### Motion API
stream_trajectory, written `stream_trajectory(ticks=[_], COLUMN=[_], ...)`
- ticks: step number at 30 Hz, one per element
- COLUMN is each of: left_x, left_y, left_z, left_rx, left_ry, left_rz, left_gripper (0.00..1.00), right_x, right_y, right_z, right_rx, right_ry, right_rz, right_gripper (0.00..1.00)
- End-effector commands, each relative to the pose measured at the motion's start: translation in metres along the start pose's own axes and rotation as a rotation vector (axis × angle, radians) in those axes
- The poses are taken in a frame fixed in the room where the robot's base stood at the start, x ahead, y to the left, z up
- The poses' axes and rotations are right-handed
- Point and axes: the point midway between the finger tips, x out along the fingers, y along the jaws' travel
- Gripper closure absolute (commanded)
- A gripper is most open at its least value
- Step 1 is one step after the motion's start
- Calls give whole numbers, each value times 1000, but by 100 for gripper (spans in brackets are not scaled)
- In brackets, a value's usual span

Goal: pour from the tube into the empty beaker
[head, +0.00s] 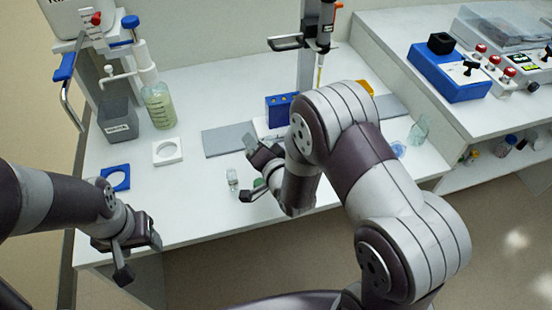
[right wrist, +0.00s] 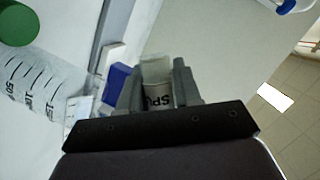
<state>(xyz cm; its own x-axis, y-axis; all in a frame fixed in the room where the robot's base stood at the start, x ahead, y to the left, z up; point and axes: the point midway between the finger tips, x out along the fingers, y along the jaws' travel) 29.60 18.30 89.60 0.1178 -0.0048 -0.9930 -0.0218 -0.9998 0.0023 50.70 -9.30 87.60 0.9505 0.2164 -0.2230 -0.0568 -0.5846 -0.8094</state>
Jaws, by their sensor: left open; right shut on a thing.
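My right gripper (head: 256,168) is above the front middle of the bench, shut on a small tube. A clear, empty-looking beaker (head: 418,131) stands at the bench's right, beyond my right arm and apart from the gripper. A clear graduated vessel (right wrist: 35,88) is at the left of the right wrist view; I cannot tell which vessel it is. My left gripper (head: 138,256) is open and empty at the front left edge.
A small vial (head: 232,178) and a green disc (head: 258,183) are close to the right gripper. A graduated container of greenish liquid (head: 158,105), a grey box (head: 118,121) and a white ring (head: 167,152) stand left. A pipette (head: 325,25) hangs behind.

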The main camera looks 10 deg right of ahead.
Motion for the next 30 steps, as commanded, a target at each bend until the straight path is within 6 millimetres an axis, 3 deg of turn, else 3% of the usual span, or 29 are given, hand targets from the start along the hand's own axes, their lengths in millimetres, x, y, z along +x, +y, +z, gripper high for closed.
stream_trajectory(ticks=[30], left_x=[6], left_y=[0], left_z=[1], left_rx=[0], left_ry=[0], left_rz=[0], left_gripper=[42], right_x=[1], right_y=[2], right_z=[2], right_rx=[57], right_ry=[1], right_rz=[-23], right_gripper=[96])
